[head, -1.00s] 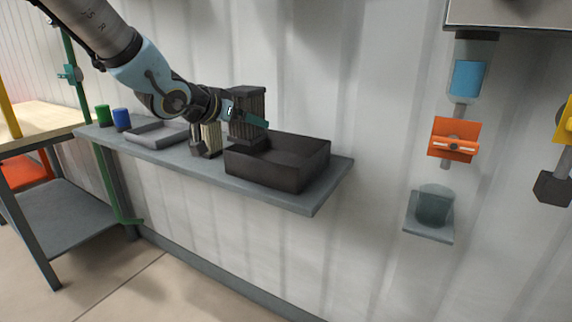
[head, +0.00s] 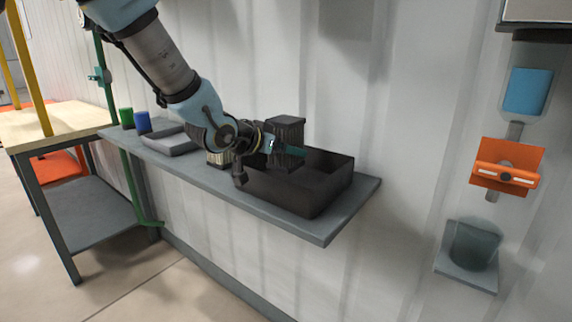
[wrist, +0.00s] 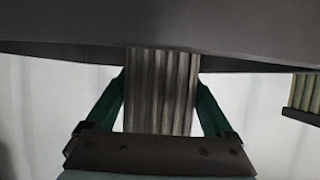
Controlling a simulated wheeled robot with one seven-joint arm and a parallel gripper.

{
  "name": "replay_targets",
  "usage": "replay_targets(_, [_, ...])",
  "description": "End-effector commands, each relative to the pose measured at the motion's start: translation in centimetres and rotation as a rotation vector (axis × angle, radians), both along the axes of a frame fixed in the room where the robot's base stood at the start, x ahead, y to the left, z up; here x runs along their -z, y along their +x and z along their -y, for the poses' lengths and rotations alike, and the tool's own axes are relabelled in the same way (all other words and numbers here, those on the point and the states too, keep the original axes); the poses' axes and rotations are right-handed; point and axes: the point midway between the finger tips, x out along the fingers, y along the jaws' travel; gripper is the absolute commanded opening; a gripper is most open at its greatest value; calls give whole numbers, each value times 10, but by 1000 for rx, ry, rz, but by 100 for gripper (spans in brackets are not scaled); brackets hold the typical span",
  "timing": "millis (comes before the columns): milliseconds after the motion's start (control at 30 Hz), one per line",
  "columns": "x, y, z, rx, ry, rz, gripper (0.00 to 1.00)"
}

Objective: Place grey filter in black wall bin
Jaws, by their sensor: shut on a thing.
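The grey filter (head: 287,131), a dark pleated block with a black cap, is upright in my gripper (head: 290,151). In the wrist view, my gripper (wrist: 160,110) has its teal fingers on both sides of the pleated grey filter (wrist: 160,85). The black wall bin (head: 310,199) is an open box on the wall shelf. The filter stands over the left and back part of the bin. My gripper and the bin's wall hide its lower end, so I cannot tell whether it touches the floor of the bin.
The grey wall shelf (head: 338,224) also bears a beige filter (head: 217,158), a shallow grey tray (head: 172,141), a blue cylinder (head: 142,122) and a green cylinder (head: 126,118). An orange fixture (head: 507,166) and a grey cup (head: 474,246) hang on the wall to the right.

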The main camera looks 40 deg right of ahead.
Motion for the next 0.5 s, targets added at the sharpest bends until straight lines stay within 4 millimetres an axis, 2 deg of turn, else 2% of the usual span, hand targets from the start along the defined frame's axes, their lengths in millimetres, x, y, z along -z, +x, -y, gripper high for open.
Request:
replay_targets(200, [30,-1,0,1,3,-4,24])
replay_targets(500, [34,0,0,0,-1,1,24])
